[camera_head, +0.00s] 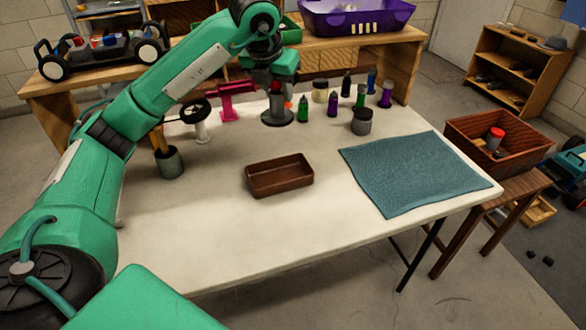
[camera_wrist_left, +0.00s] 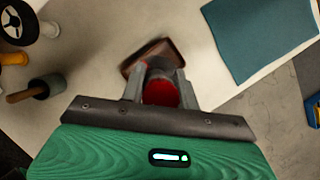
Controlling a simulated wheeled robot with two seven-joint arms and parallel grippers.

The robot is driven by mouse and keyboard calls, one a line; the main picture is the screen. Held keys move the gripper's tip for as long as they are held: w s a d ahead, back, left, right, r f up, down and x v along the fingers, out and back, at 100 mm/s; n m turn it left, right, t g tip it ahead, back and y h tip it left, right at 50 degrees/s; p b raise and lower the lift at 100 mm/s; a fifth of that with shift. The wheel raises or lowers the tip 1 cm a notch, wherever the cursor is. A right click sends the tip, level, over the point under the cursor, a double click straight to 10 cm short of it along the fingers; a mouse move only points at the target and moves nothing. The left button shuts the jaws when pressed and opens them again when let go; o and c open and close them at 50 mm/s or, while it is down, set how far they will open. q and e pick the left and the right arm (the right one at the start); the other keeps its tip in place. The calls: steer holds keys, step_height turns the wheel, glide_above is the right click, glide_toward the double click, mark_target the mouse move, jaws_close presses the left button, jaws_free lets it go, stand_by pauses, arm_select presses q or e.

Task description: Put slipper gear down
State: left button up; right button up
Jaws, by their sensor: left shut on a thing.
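My left gripper (camera_head: 277,84) is in the far middle of the white table, pointing down, its fingers closed around a red part. That red part, which I take for the slipper gear (camera_wrist_left: 160,92), sits between the left gripper's fingertips (camera_wrist_left: 161,82) in the left wrist view; the fingers hide its outline and its teeth cannot be made out. In the head view a dark round-based object (camera_head: 277,113) shows directly below the fingers; whether it touches the held part is unclear. My right gripper is not in view.
An empty brown tray (camera_head: 279,175) lies mid-table, with a blue-green mat (camera_head: 415,170) to its right. Several small bottles (camera_head: 332,105), a grey pot (camera_head: 361,121), a pink stand (camera_head: 230,101) and a grey cup (camera_head: 170,163) stand around. The table's front is clear.

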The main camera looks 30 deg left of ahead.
arm_select(q)
step_height(320, 180, down, 19)
steer(key=shift+f+b, duration=0.15)
steer(key=shift+b, duration=0.6)
steer(key=shift+f, duration=0.1)
steer(key=o, duration=1)
steer(key=shift+f, duration=0.1)
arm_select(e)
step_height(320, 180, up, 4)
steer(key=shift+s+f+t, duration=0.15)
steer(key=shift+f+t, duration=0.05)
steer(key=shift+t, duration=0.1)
